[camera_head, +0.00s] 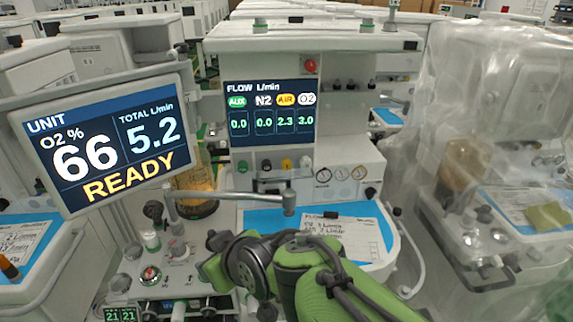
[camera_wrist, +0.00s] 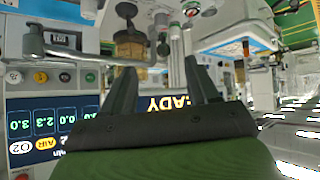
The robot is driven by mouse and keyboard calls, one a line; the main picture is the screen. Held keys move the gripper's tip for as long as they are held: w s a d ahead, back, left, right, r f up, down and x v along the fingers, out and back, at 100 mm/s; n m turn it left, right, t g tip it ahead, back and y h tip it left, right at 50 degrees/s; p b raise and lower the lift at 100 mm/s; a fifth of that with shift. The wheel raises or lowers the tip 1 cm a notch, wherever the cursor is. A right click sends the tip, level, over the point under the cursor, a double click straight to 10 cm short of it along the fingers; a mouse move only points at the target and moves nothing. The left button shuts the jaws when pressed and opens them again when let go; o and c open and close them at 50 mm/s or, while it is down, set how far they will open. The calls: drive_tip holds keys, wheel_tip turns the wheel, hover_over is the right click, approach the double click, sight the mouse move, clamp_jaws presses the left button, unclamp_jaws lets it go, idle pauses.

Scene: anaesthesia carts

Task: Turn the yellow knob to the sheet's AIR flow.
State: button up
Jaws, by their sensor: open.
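The yellow knob (camera_head: 286,164) sits in a row under the flow screen (camera_head: 268,112), between a dark knob and a white knob. The screen reads AIR 2.3, O2 3.0, N2 0.0 and AUX 0.0. In the wrist view, which is upside down, the yellow knob (camera_wrist: 40,77) is at the left. My gripper (camera_wrist: 160,66) is open and empty, its fingers apart from the knob and to its right in that view. The sheet (camera_head: 345,238) lies on the blue worktop; its small handwritten lines are hard to read and partly hidden by my arm.
A metal arm (camera_head: 240,197) juts out below the knobs. A tilted monitor (camera_head: 105,145) stands at left, reading 66, 5.2 and READY. A plastic-covered cart (camera_head: 480,90) is at right. An amber canister (camera_head: 195,188) stands beside the knob panel.

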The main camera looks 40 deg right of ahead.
drive_tip(key=w+d+f+m+t+h+b, duration=0.1)
drive_tip(key=w+d+f+t+h+b, duration=0.2)
drive_tip(key=w+d, duration=0.45)
drive_tip(key=m+t+h, duration=0.2)
drive_tip(key=m+h, duration=0.4)
drive_tip(key=h, duration=0.2)
approach(287, 166)
drive_tip(key=shift+y, duration=0.3)
drive_tip(key=p+x, duration=0.3)
drive_tip(key=p, duration=0.3)
drive_tip(key=p+x, duration=0.4)
drive_tip(key=p, duration=0.2)
drive_tip(key=shift+w+d+r+p, duration=0.2)
drive_tip(key=shift+d+p, duration=0.1)
drive_tip(key=shift+p, duration=0.1)
drive_tip(key=shift+w+d+f, duration=0.2)
drive_tip(key=shift+w+d, duration=0.1)
drive_tip(key=shift+w, duration=0.1)
drive_tip(key=c, duration=1)
drive_tip(key=shift+m+b, duration=0.35)
drive_tip(key=shift+m, duration=0.65)
drive_tip(key=shift+c, duration=0.2)
